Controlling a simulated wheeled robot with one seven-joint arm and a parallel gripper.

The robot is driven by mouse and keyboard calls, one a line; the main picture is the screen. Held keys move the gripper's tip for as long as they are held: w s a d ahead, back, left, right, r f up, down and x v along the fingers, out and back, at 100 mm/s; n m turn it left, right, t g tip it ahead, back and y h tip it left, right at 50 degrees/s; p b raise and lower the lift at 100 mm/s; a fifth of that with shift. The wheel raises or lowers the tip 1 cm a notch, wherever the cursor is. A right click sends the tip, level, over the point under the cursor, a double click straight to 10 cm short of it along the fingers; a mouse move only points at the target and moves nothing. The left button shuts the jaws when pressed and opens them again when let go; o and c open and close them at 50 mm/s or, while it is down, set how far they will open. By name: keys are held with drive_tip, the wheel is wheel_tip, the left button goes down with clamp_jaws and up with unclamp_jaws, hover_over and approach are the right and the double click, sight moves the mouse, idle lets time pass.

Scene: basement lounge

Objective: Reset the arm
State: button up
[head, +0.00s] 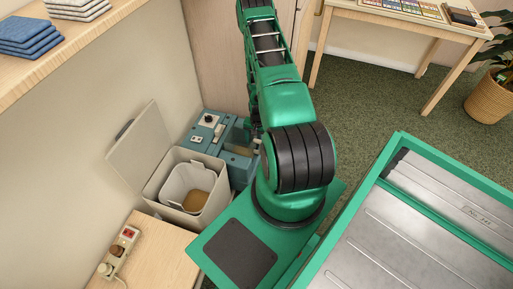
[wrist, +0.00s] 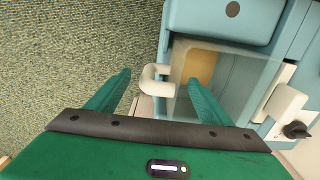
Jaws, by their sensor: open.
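My green arm rises over its base in the middle of the head view. My gripper (wrist: 158,80) shows in the wrist view, its two green fingers apart and nothing held between them. A white handle (wrist: 150,82) of a blue appliance (wrist: 220,18) appears between and beyond the fingertips; I cannot tell whether they touch it. The appliance has a clear panel (wrist: 240,75) with a tan patch behind it. In the head view the blue appliance (head: 209,122) stands left of my arm, partly hidden by it. The gripper cannot be made out in the head view.
A beige bin (head: 187,183) with its lid raised stands in front of the appliance. A shelf with folded blue cloths (head: 28,37) is at upper left.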

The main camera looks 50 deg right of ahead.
drive_tip(key=shift+r, duration=1.7)
